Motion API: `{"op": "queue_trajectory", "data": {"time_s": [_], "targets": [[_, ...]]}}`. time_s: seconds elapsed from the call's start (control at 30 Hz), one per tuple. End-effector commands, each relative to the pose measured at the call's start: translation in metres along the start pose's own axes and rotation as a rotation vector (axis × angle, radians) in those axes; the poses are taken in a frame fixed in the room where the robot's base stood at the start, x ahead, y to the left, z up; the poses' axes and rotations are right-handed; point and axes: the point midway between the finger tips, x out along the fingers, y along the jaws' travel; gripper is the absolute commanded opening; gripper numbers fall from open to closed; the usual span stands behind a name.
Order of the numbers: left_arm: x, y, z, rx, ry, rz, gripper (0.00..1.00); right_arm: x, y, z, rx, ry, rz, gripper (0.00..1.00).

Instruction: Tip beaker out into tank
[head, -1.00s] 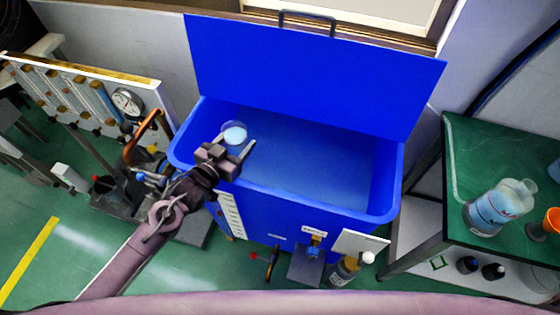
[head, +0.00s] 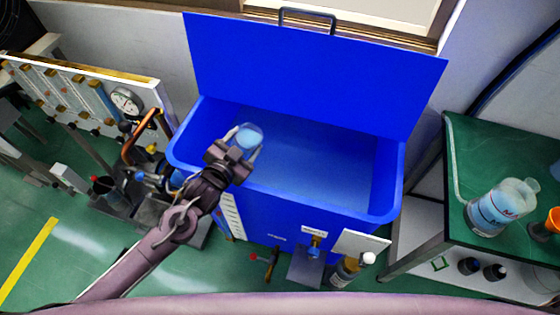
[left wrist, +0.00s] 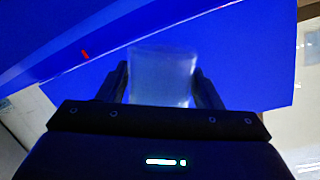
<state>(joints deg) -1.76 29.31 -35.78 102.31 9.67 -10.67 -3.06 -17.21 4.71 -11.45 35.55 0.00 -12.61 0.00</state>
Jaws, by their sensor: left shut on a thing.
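The blue tank (head: 300,165) stands in the middle of the head view with its lid (head: 310,70) raised at the back. My left gripper (head: 242,150) is over the tank's left part, just inside the front rim. It is shut on the clear beaker (head: 249,135), which looks tilted, with light blue contents showing. In the left wrist view the beaker (left wrist: 162,75) sits between the two dark fingers, with blue tank surfaces behind it. I cannot tell whether liquid is flowing out. My right gripper is not in view.
A panel with a gauge (head: 126,100) and piping stands left of the tank. Small bottles stand on the floor by the tank's front.

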Motion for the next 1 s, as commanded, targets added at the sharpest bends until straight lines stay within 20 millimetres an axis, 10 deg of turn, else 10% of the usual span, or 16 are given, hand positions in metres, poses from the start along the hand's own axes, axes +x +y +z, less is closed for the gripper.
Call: {"op": "queue_trajectory", "data": {"time_s": [1.0], "targets": [[-0.001,0.005,-0.012,0.133,-0.024,-0.021,0.31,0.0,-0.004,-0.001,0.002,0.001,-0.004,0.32]]}}
